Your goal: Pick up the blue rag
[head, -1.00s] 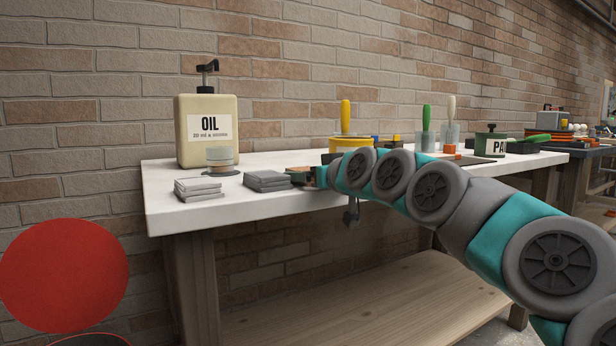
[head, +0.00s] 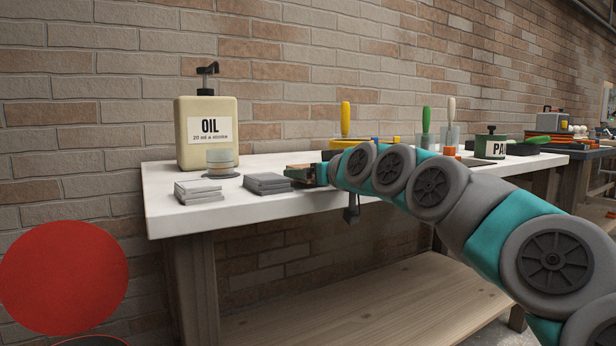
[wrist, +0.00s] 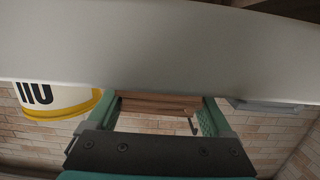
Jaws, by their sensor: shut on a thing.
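My gripper (head: 302,174) is just above the white table's front part. It is shut on a brown folded thing (wrist: 160,104), which looks like a folded rag and shows between the two green fingers in the wrist view. No clearly blue rag shows. A dark slate-grey folded rag (head: 267,183) lies on the table just left of my gripper. A light grey folded rag (head: 199,191) lies farther left, near the table's front corner. My gripper hides part of the held thing in the head view.
A cream oil bottle (head: 208,133) stands at the back left of the white table (head: 240,205), with a small round container (head: 221,161) before it. Pots and tools, including a green can (head: 490,145), stand to the right behind my arm. A wooden shelf (head: 370,300) is below.

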